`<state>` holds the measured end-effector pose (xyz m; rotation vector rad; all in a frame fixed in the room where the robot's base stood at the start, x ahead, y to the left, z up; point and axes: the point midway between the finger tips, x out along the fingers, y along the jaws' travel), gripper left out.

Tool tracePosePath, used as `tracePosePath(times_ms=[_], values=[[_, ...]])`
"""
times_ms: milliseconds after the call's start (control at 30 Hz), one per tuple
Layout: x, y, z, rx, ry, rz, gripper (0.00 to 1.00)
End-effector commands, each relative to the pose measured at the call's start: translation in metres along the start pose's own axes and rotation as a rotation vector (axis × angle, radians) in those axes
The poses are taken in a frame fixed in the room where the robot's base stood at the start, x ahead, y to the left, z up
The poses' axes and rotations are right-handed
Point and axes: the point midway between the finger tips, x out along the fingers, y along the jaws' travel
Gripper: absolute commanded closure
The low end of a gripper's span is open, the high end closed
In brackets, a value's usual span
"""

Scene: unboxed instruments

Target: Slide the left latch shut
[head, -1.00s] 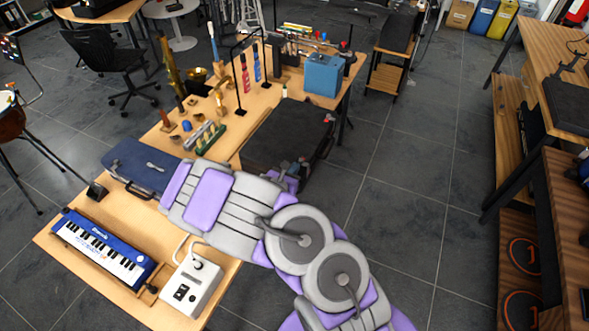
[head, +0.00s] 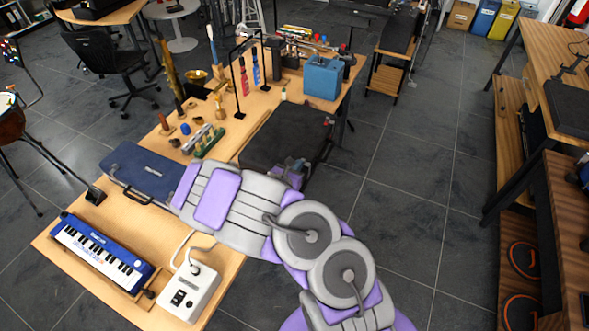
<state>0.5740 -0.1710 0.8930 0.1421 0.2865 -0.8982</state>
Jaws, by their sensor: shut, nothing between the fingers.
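A black case (head: 283,133) lies closed on the wooden table, with its near edge toward my arm. My gripper (head: 297,168) is at the near edge of this case, partly behind my own arm. It is shut with nothing held. I cannot tell whether its fingertips touch the case. The left latch cannot be made out; the arm and gripper cover part of the case's near side. A blue case (head: 148,168) with a handle on its near side lies to the left, and its latches are also too small to tell.
A blue keyboard (head: 100,250) and a white box with a cable (head: 189,292) are at the table's near end. Small instruments, including a green-based one (head: 209,143), lie left of the black case. A blue box (head: 322,77) stands behind it. The floor at right is clear.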

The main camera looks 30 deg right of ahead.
Motion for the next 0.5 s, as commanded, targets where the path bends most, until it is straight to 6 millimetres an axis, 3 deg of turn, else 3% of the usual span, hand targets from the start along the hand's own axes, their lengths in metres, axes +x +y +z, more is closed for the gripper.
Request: tracePosePath(times_ms=[300, 500], values=[[-0.003, 0.000, -0.001, -0.002, -0.002, -0.003, 1.00], [-0.022, 0.000, 0.000, -0.006, -0.002, -0.001, 1.00]])
